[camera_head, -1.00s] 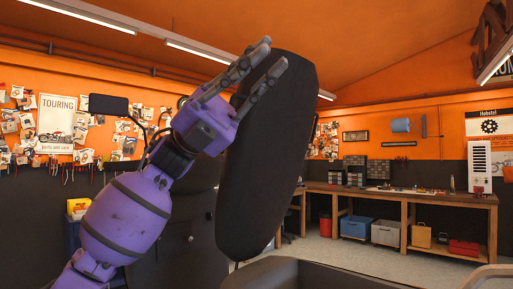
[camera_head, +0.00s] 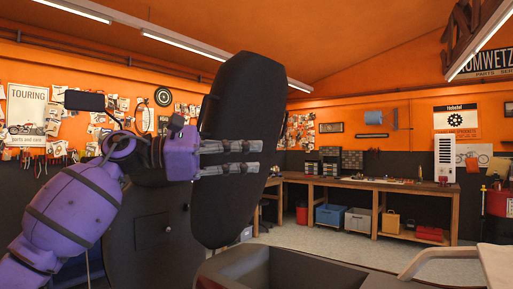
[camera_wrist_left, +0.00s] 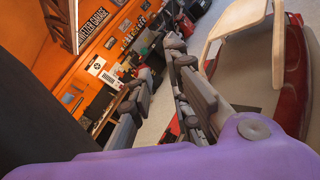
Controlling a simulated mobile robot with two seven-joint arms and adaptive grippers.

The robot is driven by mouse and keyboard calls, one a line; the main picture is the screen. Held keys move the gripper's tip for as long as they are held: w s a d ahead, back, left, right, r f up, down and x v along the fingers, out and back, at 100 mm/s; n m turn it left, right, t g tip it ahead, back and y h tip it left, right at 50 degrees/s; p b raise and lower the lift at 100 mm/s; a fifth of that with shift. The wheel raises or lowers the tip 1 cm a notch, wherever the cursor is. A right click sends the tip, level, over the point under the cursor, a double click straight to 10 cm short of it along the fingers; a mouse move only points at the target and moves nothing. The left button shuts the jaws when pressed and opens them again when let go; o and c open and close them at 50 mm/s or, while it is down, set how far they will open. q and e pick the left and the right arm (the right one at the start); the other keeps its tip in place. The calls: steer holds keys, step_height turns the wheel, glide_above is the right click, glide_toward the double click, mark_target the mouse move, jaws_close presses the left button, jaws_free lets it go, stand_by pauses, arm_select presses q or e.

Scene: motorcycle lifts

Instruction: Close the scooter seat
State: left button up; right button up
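The scooter seat (camera_head: 235,95) is a long black pad standing raised, nearly upright, in the middle of the head view. Its lower end is above the open dark storage well (camera_head: 300,268) of the scooter. My left gripper (camera_head: 260,157) lies across the seat's middle, pointing right, and hides part of it. Its two fingers are apart with nothing seen between them; I cannot tell whether they touch the seat. In the left wrist view the fingers (camera_wrist_left: 163,65) also stand apart. A dark surface, probably the seat, fills that view's left edge. My right gripper is not in view.
The scooter's pale curved part (camera_head: 440,255) is at the lower right. A wooden workbench (camera_head: 370,187) with boxes beneath stands along the back wall. A dark cabinet (camera_head: 150,232) is behind my left arm. Grey floor is open between the scooter and the bench.

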arm_select(q)
steer(key=shift+x, duration=1.2)
steer(key=shift+w, duration=0.1)
jaws_close()
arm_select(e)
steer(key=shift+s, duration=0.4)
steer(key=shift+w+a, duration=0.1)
arm_select(q)
jaws_free()
steer(key=shift+a, duration=0.15)
